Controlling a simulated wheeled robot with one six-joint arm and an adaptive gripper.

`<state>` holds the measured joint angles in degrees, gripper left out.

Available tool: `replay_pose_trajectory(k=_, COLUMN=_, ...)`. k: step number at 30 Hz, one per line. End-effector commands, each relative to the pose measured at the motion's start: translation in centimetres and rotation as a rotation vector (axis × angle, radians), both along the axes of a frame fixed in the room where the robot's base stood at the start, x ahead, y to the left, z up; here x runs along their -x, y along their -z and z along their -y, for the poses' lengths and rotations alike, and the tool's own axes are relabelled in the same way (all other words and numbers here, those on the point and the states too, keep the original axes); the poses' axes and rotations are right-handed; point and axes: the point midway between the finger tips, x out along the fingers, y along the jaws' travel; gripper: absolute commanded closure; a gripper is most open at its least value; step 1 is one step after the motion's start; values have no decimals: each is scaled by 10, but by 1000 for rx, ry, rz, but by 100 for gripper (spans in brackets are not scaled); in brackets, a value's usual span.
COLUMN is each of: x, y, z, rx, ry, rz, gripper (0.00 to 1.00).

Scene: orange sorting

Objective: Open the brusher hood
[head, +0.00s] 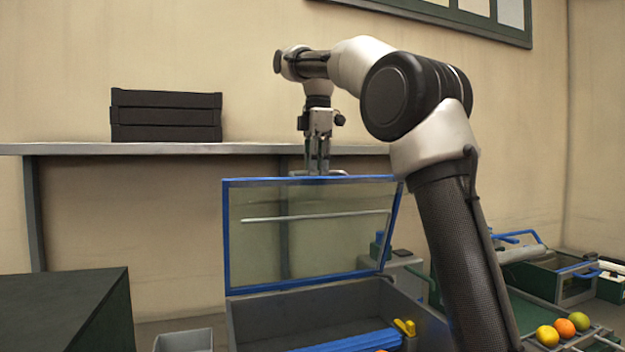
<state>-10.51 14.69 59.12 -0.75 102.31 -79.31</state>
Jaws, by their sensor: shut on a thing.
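The brusher hood (313,265) is a clear panel in a blue frame. It stands raised and tilted up above the grey brusher box (285,316), whose inside shows below it. My gripper (319,172) points down at the hood's top edge and is shut on the hood's handle (335,173), a thin grey bar along that edge. The fingertips partly cover the handle. A pale bar (315,216) crosses the view through the clear panel.
Black stacked crates (166,116) sit on a shelf (70,148) behind. A dark box (70,310) stands at the front left, beside a small grey bin (183,341). Fruits (564,328) lie at the right on a green surface. A yellow part (404,327) is on the brusher's right.

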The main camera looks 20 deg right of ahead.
Motion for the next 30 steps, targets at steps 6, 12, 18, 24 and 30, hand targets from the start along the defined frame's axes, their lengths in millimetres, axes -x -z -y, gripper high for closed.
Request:
replay_pose_trajectory(k=6, x=-38, y=2, z=1, rx=-1, ry=-3, rz=-10, gripper=100)
replay_pose_trajectory(k=12, x=-58, y=1, z=0, rx=-1, ry=-3, rz=-12, gripper=100)
replay_pose_trajectory(k=18, x=-67, y=2, z=0, rx=-1, ry=-3, rz=-14, gripper=100)
replay_pose_trajectory(k=24, x=-69, y=2, z=0, rx=-1, ry=-4, rz=-14, gripper=100)
replay_pose_trajectory(k=30, x=-69, y=2, z=0, rx=-1, ry=-4, rz=-15, gripper=100)
